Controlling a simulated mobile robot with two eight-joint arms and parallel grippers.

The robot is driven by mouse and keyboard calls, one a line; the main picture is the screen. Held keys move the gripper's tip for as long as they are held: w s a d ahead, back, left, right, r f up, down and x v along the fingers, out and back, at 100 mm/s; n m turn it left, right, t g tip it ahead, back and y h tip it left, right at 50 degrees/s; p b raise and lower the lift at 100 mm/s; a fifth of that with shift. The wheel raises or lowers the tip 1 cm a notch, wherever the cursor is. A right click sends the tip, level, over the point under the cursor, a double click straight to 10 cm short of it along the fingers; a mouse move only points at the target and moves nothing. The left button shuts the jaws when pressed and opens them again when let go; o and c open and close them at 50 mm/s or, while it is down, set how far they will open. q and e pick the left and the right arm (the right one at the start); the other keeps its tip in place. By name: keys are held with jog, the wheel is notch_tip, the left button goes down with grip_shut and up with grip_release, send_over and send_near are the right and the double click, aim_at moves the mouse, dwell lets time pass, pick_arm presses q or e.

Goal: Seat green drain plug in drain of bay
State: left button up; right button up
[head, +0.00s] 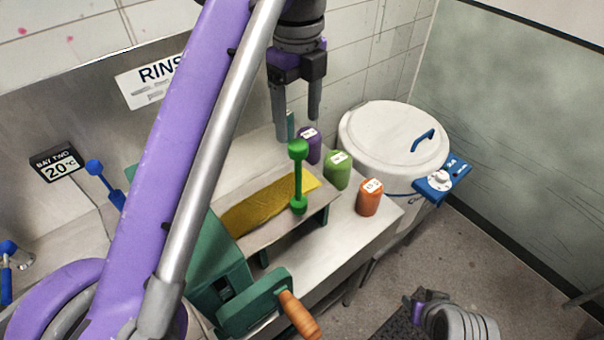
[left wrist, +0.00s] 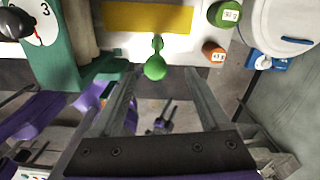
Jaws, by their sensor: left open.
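My left gripper (head: 298,128) is open and empty, pointing down above the plug's ball. In the left wrist view the plug (left wrist: 155,68) appears between the two spread fingers (left wrist: 160,78), with no visible contact. A purple and grey part of my right arm (head: 455,318) shows low at the right; its finger state is unclear. The bay's drain is not visible; my left arm covers much of that side.
Purple (head: 309,148), green (head: 337,170) and orange (head: 369,198) jars stand beside the board. A lidded white vat (head: 393,140) is behind them. The mangle's wooden handle (head: 298,315) sticks out in front.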

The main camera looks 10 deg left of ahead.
aim_at(298, 159)
pick_arm(q)
jog(key=f, duration=0.3)
jog(key=shift+s, duration=0.35)
jog(key=shift+w+f+b, duration=0.1)
jog(key=shift+f+b, duration=0.25)
jog(key=shift+f, duration=0.25)
jog(key=f, duration=0.5)
jog(key=shift+s+d+b, duration=0.1)
jog(key=shift+s+b, duration=0.2)
jog(key=shift+w, duration=0.1)
jog(key=shift+c, duration=0.4)
jog(key=shift+r, duration=0.1)
grip_shut()
pick_arm(e)
jog(key=shift+s+f, duration=0.3)
jog(key=shift+f, duration=0.3)
jog(key=shift+s+f, duration=0.25)
jog(key=shift+f, duration=0.3)
